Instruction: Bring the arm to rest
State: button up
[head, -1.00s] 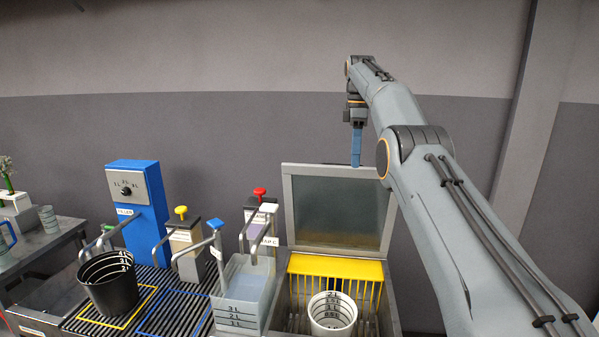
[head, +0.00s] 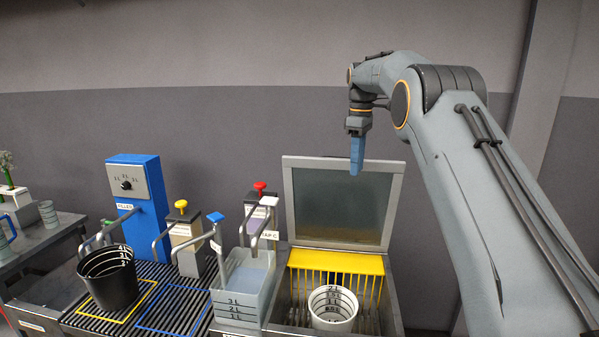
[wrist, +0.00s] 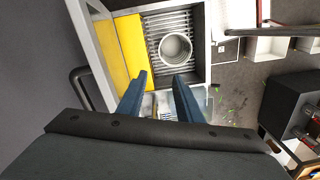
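My gripper (head: 357,157) hangs pointing down in the head view, in front of the raised lid of the metal bin and above the bin's yellow part. In the wrist view its two blue fingers (wrist: 158,100) stand apart with nothing between them. My arm reaches in from the right of the head view and is bent at the elbow. The white measuring bucket (head: 333,309) stands in the bin below, on slats; it also shows in the wrist view (wrist: 163,49).
The open lid (head: 342,205) stands close behind my gripper. A black bucket (head: 108,281), a clear water container (head: 243,290), pump taps and a blue filler box (head: 138,195) stand to the left. The wall above is bare.

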jog(key=s+f+m+b, duration=0.3)
jog(key=s+f, duration=0.5)
jog(key=s, duration=0.5)
jog(key=s+d+f+m+t+b, duration=0.1)
jog(key=s+f+m+b, duration=0.1)
jog(key=s+f+m, duration=0.3)
jog(key=s+d+f+m+b, duration=0.1)
jog(key=s+f+m+b, duration=0.2)
jog(key=s+f, duration=1)
jog(key=s+m, duration=0.1)
jog(key=s, duration=0.8)
jog(key=shift+s+m+t+b, duration=0.3)
jog(key=shift+t, duration=0.1)
